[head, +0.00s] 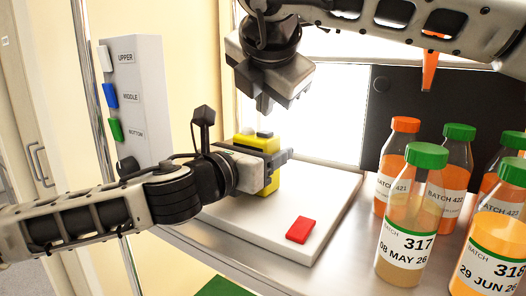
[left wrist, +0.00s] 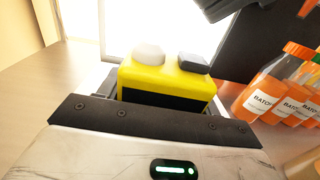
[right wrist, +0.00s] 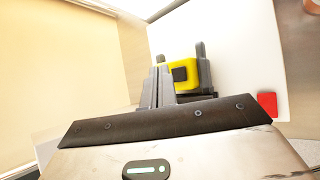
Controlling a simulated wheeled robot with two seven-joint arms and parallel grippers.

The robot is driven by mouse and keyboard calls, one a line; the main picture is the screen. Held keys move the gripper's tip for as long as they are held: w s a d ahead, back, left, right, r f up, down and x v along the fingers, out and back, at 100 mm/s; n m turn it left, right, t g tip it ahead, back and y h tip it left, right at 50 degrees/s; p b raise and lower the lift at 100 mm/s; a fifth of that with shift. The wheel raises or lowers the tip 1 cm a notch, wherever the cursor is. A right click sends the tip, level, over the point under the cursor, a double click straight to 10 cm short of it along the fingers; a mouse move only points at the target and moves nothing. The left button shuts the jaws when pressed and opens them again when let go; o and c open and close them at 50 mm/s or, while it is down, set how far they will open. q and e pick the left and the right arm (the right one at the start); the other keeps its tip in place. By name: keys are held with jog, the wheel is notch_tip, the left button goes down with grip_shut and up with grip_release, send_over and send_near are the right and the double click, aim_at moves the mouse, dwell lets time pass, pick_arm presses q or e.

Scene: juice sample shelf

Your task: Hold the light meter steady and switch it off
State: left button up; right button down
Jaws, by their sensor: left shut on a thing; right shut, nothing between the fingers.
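The light meter (head: 271,183) is a yellow block standing upright on the white board (head: 339,217). In the left wrist view the meter (left wrist: 140,76) shows a pale dome (left wrist: 149,54) and a dark button (left wrist: 194,61) on top. My left gripper (head: 272,160) is shut around the meter's sides. My right gripper (head: 264,104) is shut and empty, above the meter and apart from it. In the right wrist view its closed fingers (right wrist: 158,88) point toward the meter (right wrist: 190,64), next to the dark button (right wrist: 179,74).
A red block (head: 300,230) lies on the board's front part. Several juice bottles (head: 409,218) with green or orange caps stand on the right. A grey panel (head: 138,80) with coloured switches labelled UPPER, MIDDLE and BOTTOM stands at the left. A dark panel (head: 385,105) is behind.

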aim_at(265, 134)
jog(key=shift+r, duration=2.45)
pick_arm(q)
jog(key=o, duration=1.3)
jog(key=shift+c, duration=0.2)
